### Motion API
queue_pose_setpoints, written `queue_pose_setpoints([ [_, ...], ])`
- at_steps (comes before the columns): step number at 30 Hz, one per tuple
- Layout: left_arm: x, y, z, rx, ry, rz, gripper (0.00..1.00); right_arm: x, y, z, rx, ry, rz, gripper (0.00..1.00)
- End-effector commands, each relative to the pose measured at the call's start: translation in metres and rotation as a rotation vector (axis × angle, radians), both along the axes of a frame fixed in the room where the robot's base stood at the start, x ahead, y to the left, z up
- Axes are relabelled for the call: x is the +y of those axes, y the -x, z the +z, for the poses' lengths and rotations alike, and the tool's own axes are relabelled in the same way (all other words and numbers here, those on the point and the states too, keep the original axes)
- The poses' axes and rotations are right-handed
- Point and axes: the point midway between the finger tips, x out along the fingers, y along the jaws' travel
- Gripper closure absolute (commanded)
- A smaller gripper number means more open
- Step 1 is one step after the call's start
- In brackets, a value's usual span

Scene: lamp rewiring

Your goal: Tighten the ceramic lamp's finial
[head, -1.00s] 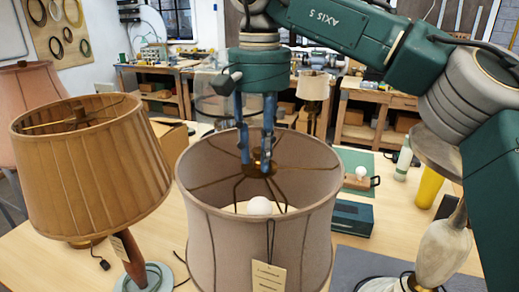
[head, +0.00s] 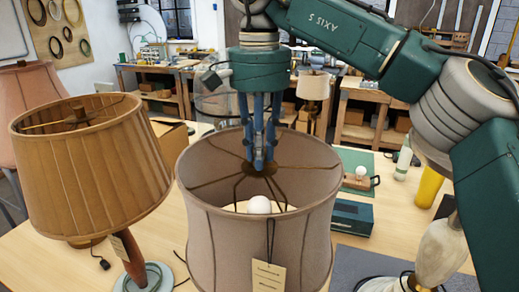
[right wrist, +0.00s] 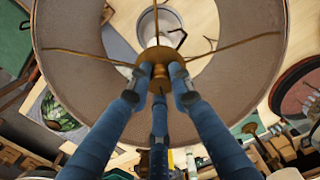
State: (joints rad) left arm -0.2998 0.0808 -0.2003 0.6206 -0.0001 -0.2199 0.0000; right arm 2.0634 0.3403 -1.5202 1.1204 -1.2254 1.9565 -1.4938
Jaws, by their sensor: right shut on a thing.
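A lamp with a grey-taupe fabric shade (head: 215,215) stands upright in the middle of the head view, a tag hanging on its front. A white bulb (head: 259,205) shows inside it. My right gripper (head: 263,165) points straight down into the shade's open top, its blue fingers drawn together at the centre hub. In the right wrist view the fingers (right wrist: 159,82) close over the brass hub (right wrist: 124,79), where the thin spokes meet. The finial itself is mostly hidden between the fingertips. My left gripper is not in view.
A lamp with a pleated tan shade (head: 90,165) stands close on the left. A pale lamp body (head: 442,255) stands at the right, below my right arm.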

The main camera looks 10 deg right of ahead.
Motion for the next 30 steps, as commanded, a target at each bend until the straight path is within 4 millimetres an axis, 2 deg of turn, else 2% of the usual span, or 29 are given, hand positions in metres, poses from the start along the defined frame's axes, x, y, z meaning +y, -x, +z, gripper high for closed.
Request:
queue_pose_setpoints([
  [30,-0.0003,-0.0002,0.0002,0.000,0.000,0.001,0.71,-0.0002,0.0006,0.0012,-0.002,-0.002,-0.965,1.00],
])
